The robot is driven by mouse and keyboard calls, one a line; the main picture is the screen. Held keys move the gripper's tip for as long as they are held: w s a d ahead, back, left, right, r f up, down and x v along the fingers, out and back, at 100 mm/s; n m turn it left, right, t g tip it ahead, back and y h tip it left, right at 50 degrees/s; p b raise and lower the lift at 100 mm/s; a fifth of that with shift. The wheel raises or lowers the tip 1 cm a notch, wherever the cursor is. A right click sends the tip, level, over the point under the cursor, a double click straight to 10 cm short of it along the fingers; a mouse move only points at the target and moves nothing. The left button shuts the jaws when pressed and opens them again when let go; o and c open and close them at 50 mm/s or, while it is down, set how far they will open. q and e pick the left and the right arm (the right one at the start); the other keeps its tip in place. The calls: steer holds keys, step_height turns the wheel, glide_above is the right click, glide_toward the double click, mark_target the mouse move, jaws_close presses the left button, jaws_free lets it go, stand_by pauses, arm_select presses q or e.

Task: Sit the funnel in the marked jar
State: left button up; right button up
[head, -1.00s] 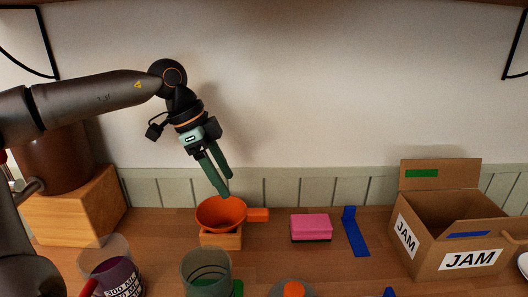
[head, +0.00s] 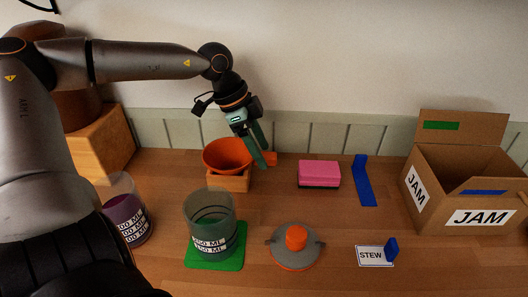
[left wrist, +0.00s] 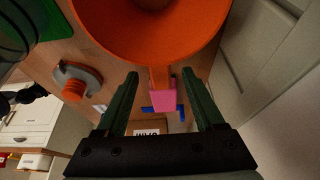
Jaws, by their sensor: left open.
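The orange funnel (head: 228,154) sits in a small wooden stand (head: 229,181) with its handle pointing right; its bowl fills the top of the left wrist view (left wrist: 150,35). My left gripper (head: 266,159) is open at the handle. In the left wrist view the handle lies between and beyond the fingertips (left wrist: 160,76), with no visible contact. My right gripper is out of view.
A pink sponge (head: 319,172) and a blue strip (head: 363,182) lie right of the funnel. A grey lid with an orange knob (head: 296,238), a STEW card (head: 372,256) and an open JAM box (head: 440,205) are farther right. A wooden block (head: 103,150) stands at the left.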

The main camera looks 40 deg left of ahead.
arm_select(q)
steer(key=shift+w+d+f, duration=0.1)
steer(key=shift+d+f, duration=0.05)
steer(key=shift+f, duration=0.35)
steer(key=shift+w+d+f, duration=0.2)
steer(key=shift+f, duration=0.3)
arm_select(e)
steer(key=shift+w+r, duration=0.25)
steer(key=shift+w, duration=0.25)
arm_select(q)
jaws_close()
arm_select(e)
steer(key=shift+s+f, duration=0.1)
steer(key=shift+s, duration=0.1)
arm_select(q)
steer(key=shift+r+p, duration=2.2)
steer(key=shift+r, duration=1.6)
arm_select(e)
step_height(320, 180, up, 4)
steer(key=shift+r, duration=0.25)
arm_select(q)
steer(key=shift+s, duration=0.1)
